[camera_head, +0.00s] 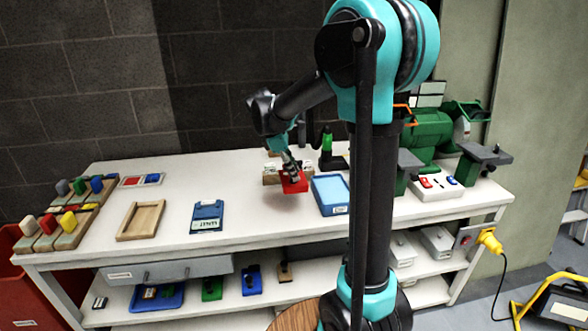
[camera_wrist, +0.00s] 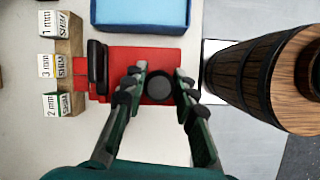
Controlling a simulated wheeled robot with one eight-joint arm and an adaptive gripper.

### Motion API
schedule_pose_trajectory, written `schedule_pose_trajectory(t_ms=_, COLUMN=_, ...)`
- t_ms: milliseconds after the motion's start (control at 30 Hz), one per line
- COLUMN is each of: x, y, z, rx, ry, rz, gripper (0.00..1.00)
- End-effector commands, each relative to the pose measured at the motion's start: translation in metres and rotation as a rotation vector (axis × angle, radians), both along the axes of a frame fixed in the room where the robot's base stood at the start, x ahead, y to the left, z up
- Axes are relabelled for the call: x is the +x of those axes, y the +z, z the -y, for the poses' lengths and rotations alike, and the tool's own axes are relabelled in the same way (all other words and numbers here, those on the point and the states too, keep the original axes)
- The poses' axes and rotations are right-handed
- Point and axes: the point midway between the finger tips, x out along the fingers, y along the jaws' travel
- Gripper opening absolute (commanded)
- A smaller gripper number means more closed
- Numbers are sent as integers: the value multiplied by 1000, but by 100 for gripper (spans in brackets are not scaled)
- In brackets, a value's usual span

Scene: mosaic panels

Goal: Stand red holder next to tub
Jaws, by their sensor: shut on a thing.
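The red holder (camera_head: 296,187) is a flat red block near the middle of the bench. In the wrist view the red holder (camera_wrist: 118,62) shows a dark round part between my fingers and a black upright piece at its left. My gripper (camera_head: 290,171) is shut on the holder, and its fingers (camera_wrist: 160,73) sit on both sides of the dark round part. The blue tub (camera_head: 317,193) lies just right of the holder. In the wrist view the tub (camera_wrist: 140,28) is just above the holder. I cannot tell whether the holder touches the bench.
A wooden block (camera_wrist: 68,47) with labelled 1, 2 and 3 mm pieces stands close to the holder. A green grinder (camera_head: 430,135) and a white switch box (camera_head: 440,192) stand at the right. A wooden barrel (camera_wrist: 235,75) is beyond the bench edge. Bare bench (camera_head: 255,215) lies left of the holder.

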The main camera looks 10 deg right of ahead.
Motion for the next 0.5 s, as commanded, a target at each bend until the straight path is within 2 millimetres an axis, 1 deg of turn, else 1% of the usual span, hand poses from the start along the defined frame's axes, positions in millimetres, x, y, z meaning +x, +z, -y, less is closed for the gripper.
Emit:
schedule_pose_trajectory(t_ms=233, x=0, y=-8, z=0, rx=0, ry=0, rz=1, gripper=0)
schedule_pose_trajectory(t_ms=500, x=0, y=-30, z=0, rx=0, ry=0, rz=1, gripper=0)
